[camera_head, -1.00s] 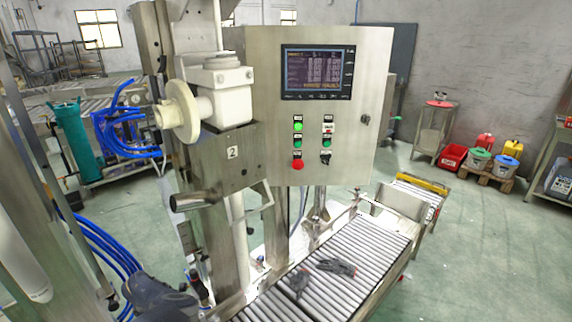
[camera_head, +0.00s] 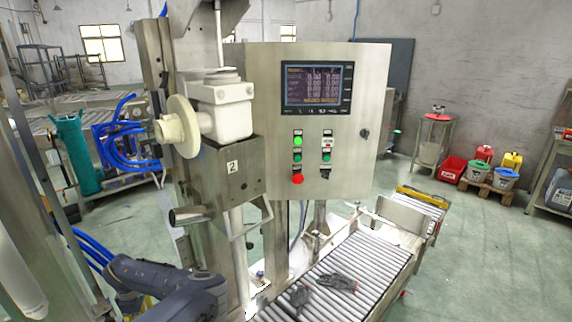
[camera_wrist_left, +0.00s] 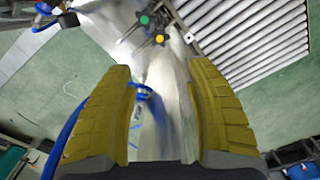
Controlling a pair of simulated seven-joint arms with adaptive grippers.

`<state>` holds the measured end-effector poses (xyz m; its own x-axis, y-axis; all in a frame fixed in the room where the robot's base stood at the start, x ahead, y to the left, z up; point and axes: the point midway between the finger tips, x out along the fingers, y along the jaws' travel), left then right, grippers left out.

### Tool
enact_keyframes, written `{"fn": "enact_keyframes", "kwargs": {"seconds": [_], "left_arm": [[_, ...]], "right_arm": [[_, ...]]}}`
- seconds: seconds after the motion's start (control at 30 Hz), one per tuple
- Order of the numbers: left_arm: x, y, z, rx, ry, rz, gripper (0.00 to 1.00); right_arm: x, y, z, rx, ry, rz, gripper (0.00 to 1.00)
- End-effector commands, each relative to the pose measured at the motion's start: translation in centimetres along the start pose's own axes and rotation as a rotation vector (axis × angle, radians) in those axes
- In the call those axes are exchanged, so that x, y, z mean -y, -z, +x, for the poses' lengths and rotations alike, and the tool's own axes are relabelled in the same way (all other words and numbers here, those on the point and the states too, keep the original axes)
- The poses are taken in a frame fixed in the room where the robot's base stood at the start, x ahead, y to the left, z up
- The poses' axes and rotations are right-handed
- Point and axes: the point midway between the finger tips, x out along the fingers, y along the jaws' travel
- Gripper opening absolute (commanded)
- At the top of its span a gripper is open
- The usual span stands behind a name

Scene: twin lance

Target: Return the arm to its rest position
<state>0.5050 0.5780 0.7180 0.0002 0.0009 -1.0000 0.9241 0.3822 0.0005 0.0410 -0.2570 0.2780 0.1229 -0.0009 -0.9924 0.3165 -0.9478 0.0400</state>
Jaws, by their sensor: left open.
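My left arm's dark link (camera_head: 170,292) comes in at the lower left of the head view, in front of the metal frame. Behind the gap a metal surface and a blue hose (camera_wrist_left: 70,125) show. My right arm and gripper are in neither view.
A steel control panel (camera_head: 350,150) stands at the centre, beside a white valve fitting (camera_head: 226,110). Blue hoses (camera_head: 92,246) run near my arm. Green floor (camera_head: 480,270) is open at right.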

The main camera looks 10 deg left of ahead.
Motion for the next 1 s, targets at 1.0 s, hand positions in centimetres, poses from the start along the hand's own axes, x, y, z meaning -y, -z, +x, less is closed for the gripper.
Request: {"fn": "enact_keyframes", "kwargs": {"seconds": [1.0], "left_arm": [[-0.6, 0.4, -3.8, -0.016, -0.019, 0.003, 0.54]], "right_arm": [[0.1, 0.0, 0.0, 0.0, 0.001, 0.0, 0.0]]}}
